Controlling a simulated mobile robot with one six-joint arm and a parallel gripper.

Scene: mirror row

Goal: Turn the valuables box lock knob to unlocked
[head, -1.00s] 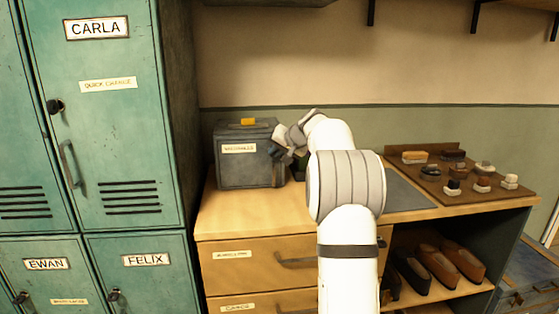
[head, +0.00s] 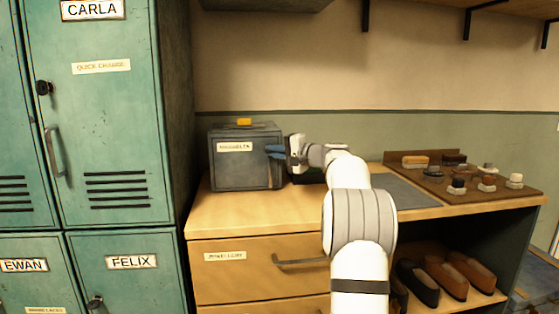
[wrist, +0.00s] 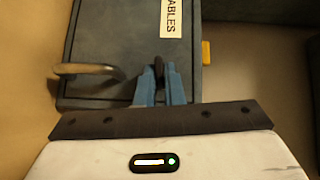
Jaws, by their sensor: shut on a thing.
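The valuables box (head: 230,176) is a dark grey box on the wooden counter, with a white label on its front. My gripper (head: 272,152) is at the right part of the box front, its blue fingers pointing left at it. In the wrist view, the box face (wrist: 110,38) fills the middle. My blue fingers (wrist: 159,85) are shut on a dark lock knob (wrist: 158,68), which stands upright in the picture between them. Which lock setting it points to cannot be told, as the fingers hide its surroundings.
A metal handle (wrist: 90,69) sticks out from the box beside the fingers. A yellow piece (head: 244,122) is on the box top. Green lockers (head: 105,120) stand close on the left. A brush board (head: 440,188) lies to the right on the counter.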

